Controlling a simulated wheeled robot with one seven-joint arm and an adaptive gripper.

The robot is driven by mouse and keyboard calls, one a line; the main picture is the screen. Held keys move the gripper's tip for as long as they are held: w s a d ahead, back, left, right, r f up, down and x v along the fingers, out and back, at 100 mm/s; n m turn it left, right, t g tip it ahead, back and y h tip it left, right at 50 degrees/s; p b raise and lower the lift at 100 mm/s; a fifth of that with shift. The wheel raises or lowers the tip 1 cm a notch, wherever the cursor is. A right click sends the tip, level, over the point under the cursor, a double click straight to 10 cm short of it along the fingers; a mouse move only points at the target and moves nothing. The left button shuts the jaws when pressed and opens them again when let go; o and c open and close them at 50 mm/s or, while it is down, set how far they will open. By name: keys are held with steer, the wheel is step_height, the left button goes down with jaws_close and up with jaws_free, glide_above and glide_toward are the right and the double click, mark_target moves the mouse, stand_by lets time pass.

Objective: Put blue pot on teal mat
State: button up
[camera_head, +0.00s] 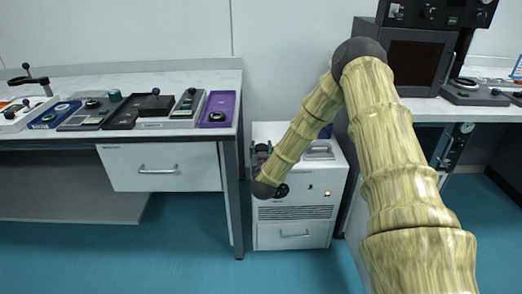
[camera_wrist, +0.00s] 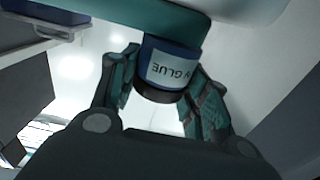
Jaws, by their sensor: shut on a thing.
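The blue pot (camera_wrist: 172,70) has a white label reading GLUE and a dark end. It sits between the teal-padded fingers of my gripper (camera_wrist: 162,78), which is shut on it. The label appears upside down in the wrist view. A teal slab (camera_wrist: 130,14), likely the teal mat, lies at the pot's far end; I cannot tell whether they touch. In the head view my gripper (camera_head: 260,150) is at the upper left of the white cabinet, mostly hidden by my wrist. The pot and mat cannot be made out there.
The white cabinet (camera_head: 290,228) stands between two tables. The left table (camera_head: 75,83) carries a purple tray (camera_head: 217,108) and several instruments near its front edge. The right table (camera_head: 440,105) holds a dark boxed instrument (camera_head: 415,60). The wrist view shows a dark blue object (camera_wrist: 40,28) at upper left.

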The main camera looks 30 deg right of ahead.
steer(key=o, duration=1)
